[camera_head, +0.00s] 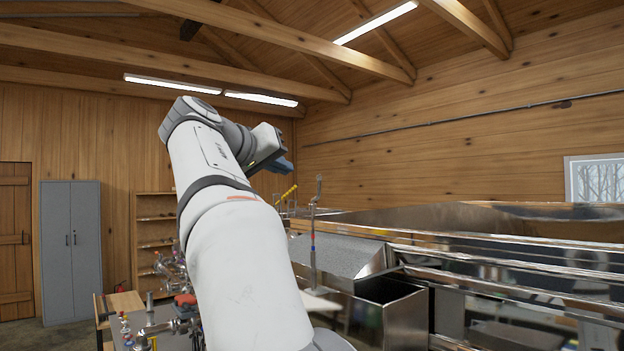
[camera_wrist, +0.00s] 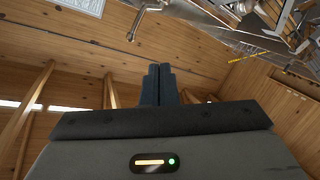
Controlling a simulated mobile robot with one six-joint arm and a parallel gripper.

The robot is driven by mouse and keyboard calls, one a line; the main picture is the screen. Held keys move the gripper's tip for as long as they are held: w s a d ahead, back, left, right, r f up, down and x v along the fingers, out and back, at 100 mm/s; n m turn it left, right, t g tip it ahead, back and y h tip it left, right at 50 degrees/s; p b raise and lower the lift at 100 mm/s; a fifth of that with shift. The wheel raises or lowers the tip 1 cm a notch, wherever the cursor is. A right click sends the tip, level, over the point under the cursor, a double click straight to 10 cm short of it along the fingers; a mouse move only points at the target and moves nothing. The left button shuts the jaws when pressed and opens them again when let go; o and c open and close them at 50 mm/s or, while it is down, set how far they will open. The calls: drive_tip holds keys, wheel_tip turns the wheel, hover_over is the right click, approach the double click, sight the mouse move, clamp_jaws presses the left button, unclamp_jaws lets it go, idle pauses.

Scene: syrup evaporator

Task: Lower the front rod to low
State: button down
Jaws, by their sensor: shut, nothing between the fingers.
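A thin upright metal rod (camera_head: 313,262) with a bent top and red and blue bands stands at the near left end of the evaporator (camera_head: 470,255); it looks like the front rod. In the wrist view a metal rod with a bent end (camera_wrist: 134,30) shows at the top, probably the same one. My gripper (camera_head: 288,165) is above and to the left of the rod's top in the head view, apart from it. In the wrist view the two dark fingers of my gripper (camera_wrist: 159,70) are together, with nothing between them.
A yellow bar (camera_head: 288,193) shows behind the rod, partly hidden by my arm. An open metal box (camera_head: 390,300) is to the right of the rod. A bench with fittings (camera_head: 150,325) stands at lower left. A grey cabinet (camera_head: 71,250) and wooden shelves (camera_head: 153,225) stand by the back wall.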

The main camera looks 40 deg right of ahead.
drive_tip(key=s+d+f+p, duration=0.1)
drive_tip(key=d+f, duration=0.3)
drive_tip(key=d, duration=0.1)
drive_tip(key=shift+d+f, duration=0.2)
drive_tip(key=shift+d, duration=0.05)
idle(0.3)
wheel_tip(320, 180, down, 4)
drive_tip(key=b, duration=0.3)
drive_tip(key=shift+w+r+b, duration=0.15)
drive_tip(key=shift+r+b, duration=0.1)
drive_tip(key=shift+b, duration=0.05)
